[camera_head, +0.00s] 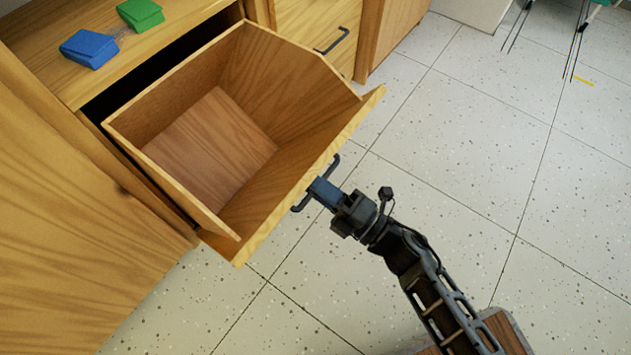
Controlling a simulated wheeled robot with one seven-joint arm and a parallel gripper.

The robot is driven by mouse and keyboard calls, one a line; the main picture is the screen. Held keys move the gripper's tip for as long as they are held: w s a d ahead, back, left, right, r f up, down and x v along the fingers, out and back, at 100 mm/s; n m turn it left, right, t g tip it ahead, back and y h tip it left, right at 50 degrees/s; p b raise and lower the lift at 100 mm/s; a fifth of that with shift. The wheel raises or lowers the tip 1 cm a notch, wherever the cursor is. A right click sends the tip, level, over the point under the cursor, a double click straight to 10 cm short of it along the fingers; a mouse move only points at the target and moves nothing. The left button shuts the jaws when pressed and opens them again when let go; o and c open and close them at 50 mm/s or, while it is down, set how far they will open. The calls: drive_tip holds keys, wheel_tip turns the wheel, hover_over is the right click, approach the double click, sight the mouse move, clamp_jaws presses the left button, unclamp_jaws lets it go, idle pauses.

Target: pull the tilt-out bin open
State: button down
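The wooden tilt-out bin (212,150) is tipped well out of its cabinet, and I see into its empty inside. Its front panel (310,178) leans outward over the floor. A dark bar handle (300,207) sits on the outer face of that panel. My gripper (322,191) is at the handle, with its blue fingers across the middle of the bar. The fingers look closed around the bar, though the fingertips are partly hidden by the handle and panel edge.
A blue block (89,48) and a green block (140,14) lie on the cabinet top. A drawer with a dark handle (332,41) is beside the bin. Tiled floor (450,150) to the right is clear; thin chair legs (577,40) stand at the far right.

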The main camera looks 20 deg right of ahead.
drive_tip(key=shift+f, duration=0.25)
drive_tip(key=c, duration=1.3)
unclamp_jaws()
drive_tip(key=shift+w, duration=0.1)
drive_tip(key=shift+r, duration=0.15)
drive_tip(key=shift+a+r, duration=0.1)
drive_tip(key=shift+r, duration=0.05)
drive_tip(key=p+v, duration=0.1)
drive_tip(key=v, duration=0.7)
drive_tip(key=shift+p, duration=0.3)
